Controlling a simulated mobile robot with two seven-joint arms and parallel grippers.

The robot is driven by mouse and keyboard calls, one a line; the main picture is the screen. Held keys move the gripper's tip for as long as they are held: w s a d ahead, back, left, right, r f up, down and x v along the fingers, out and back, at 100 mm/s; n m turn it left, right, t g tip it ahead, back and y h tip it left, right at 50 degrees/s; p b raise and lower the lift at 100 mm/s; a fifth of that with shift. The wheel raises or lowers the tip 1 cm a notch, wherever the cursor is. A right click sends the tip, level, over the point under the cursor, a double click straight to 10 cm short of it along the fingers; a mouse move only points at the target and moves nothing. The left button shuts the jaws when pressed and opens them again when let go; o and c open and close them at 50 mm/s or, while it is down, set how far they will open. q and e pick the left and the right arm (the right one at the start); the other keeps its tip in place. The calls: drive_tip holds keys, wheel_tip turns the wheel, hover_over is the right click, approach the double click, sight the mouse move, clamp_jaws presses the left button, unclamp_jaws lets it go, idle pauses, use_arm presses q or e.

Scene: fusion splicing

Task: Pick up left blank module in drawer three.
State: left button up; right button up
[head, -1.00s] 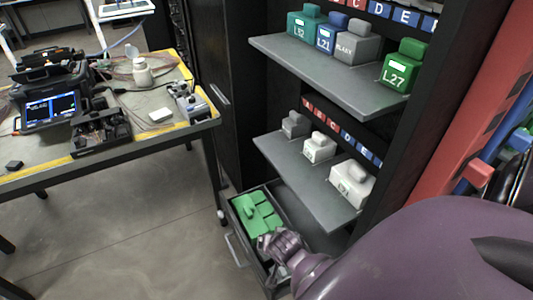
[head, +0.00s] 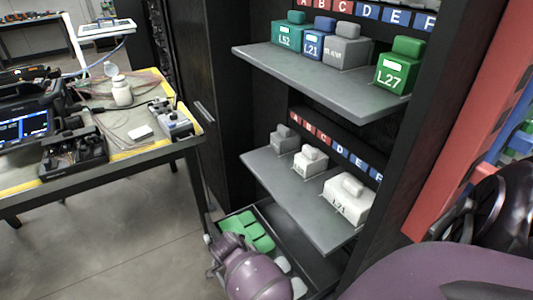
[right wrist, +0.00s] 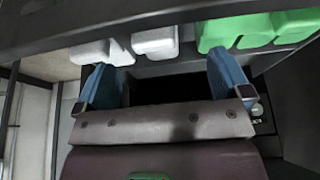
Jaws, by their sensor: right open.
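The open drawer (head: 258,205) low under the shelves holds green modules (head: 258,236) and white blank-looking modules (head: 283,264). My right arm covers part of the drawer. My right gripper (head: 222,254) is low at the drawer's front left side, close to the green modules. In the right wrist view its two blue fingers are spread with nothing between them (right wrist: 162,72). Two white modules (right wrist: 155,42) lie beyond the left finger and the gap, and green modules (right wrist: 235,32) lie beyond the right finger. My left gripper is out of view.
A grey lower shelf (head: 262,176) overhangs the drawer and carries grey and white modules. An upper shelf (head: 330,92) holds teal, blue, grey and green modules. A workbench (head: 130,165) with splicing equipment stands at the left. Floor between is clear.

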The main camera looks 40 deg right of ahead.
drive_tip(key=x, duration=0.2)
drive_tip(key=shift+s+f, duration=0.1)
drive_tip(key=shift+f, duration=0.25)
drive_tip(key=shift+d+f+b, duration=0.15)
drive_tip(key=shift+f+b, duration=0.15)
drive_tip(key=shift+b, duration=0.1)
drive_tip(key=f, duration=0.1)
drive_tip(key=f+b, duration=0.1)
drive_tip(key=s+f, duration=0.1)
drive_tip(key=f, duration=0.1)
drive_tip(key=shift+d+f+b, duration=0.15)
drive_tip(key=shift+d+b, duration=0.2)
drive_tip(key=shift+d, duration=0.05)
drive_tip(key=shift+f, duration=0.15)
drive_tip(key=shift+s, duration=0.1)
drive_tip(key=shift+s+f, duration=0.1)
drive_tip(key=c, duration=1)
use_arm(q)
wheel_tip(320, 180, down, 2)
drive_tip(key=shift+s+d+f, duration=0.1)
drive_tip(key=shift+f, duration=0.1)
use_arm(e)
drive_tip(key=shift+w, duration=0.2)
drive_tip(key=shift+c, duration=0.2)
